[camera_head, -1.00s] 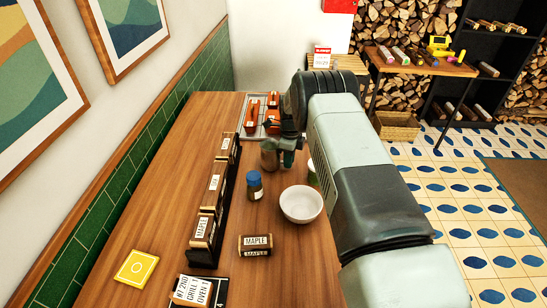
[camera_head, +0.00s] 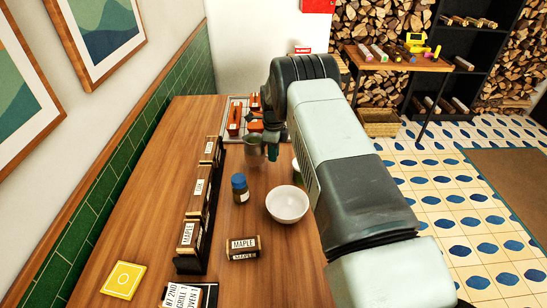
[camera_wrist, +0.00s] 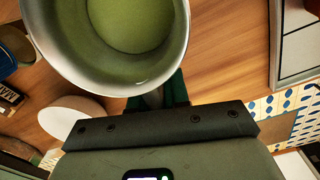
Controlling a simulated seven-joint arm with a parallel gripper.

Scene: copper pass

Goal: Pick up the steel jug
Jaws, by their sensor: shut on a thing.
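The steel jug (camera_head: 251,149) is a grey metal vessel near the far end of the wooden counter. It appears a little above the counter top, roughly upright. In the wrist view the jug (camera_wrist: 178,50) fills the upper left, with its round mouth facing the camera and a dull green look inside. My gripper (camera_head: 271,150) is at the jug's right side in the head view. It is shut on the jug; in the wrist view its green fingers (camera_wrist: 175,92) meet the near side. The exact grip point is partly hidden.
A row of labelled blocks (camera_head: 200,205) lines the left. A tray (camera_head: 226,133) with orange-red items lies behind the jug. The counter's middle left is clear.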

